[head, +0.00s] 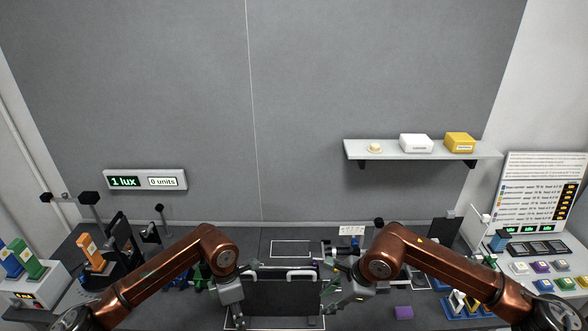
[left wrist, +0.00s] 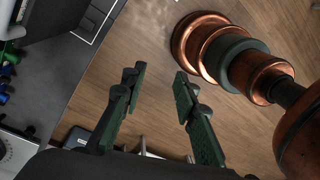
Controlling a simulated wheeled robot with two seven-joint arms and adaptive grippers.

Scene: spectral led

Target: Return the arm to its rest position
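My left arm (head: 170,268) comes in from the left and bends down near the front middle of the bench. My left gripper (left wrist: 158,78) is open in the left wrist view. Its two green-padded fingers are apart with nothing between them, and wooden floor shows behind. My right arm (head: 440,268) comes in from the right. My right gripper (head: 332,292) is over the front middle of the bench, right of a dark case with pale handles (head: 285,295). Its fingers are small and cluttered in the head view, so their opening is unclear.
A shelf (head: 352,150) with boxes hangs at the back right. A display reading 1 lux (head: 145,181) is on the back wall. Orange and green blocks (head: 92,253) stand at the left. Coloured blocks crowd the far right.

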